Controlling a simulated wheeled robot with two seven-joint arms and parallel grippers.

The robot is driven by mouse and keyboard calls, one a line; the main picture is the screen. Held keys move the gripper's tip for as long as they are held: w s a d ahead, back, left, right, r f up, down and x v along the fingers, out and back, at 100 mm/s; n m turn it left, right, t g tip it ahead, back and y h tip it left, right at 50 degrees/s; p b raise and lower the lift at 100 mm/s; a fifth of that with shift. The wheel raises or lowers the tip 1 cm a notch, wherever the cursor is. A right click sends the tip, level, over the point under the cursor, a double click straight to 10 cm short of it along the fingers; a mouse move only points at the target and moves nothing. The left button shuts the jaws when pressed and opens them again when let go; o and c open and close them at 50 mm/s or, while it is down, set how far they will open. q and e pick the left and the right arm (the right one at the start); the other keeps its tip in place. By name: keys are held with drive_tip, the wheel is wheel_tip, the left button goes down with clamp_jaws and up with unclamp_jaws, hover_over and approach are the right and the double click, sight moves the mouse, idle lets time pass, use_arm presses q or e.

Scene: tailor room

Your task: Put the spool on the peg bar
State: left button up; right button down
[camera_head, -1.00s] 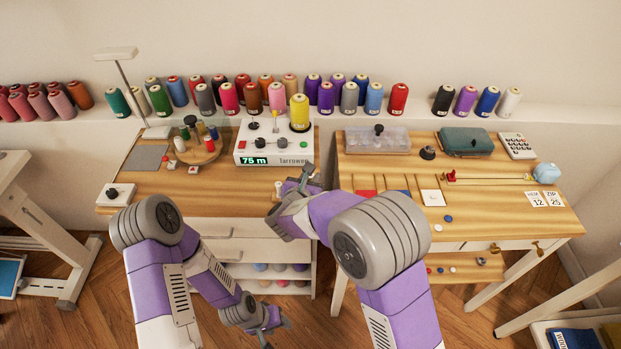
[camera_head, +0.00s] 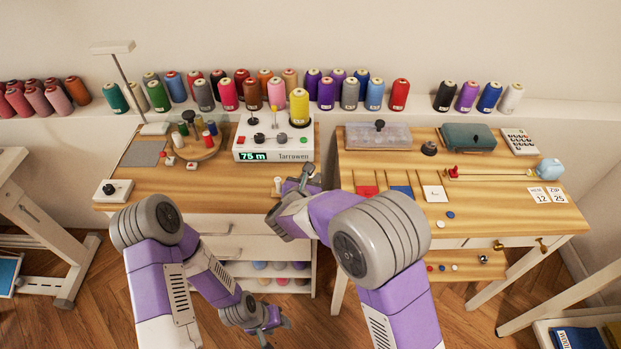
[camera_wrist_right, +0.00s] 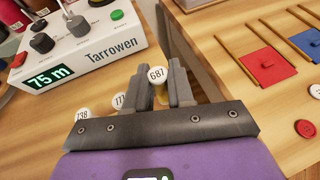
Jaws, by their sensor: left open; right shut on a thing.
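My right gripper (camera_head: 303,178) is at the front right of the left table. In the right wrist view its fingers (camera_wrist_right: 166,88) are shut on a small spool (camera_wrist_right: 157,76) with a white top marked 687. Two more white-topped spools, 177 (camera_wrist_right: 120,101) and 138 (camera_wrist_right: 84,114), show left of the fingers, partly hidden by my gripper. My left gripper (camera_head: 268,324) is open and empty, low in front of the left table.
A white Tarrowen meter (camera_head: 274,146) reading 75 m stands behind my right gripper. A round spool stand (camera_head: 196,150) is left of it. A gap separates the tables. The right table holds a clear-lidded box (camera_head: 377,138), a teal box (camera_head: 467,138) and loose buttons (camera_head: 450,215).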

drive_tip(key=shift+f, duration=0.1)
drive_tip(key=shift+f+b, duration=0.55)
drive_tip(key=shift+b, duration=0.1)
drive_tip(key=c, duration=0.9)
unclamp_jaws()
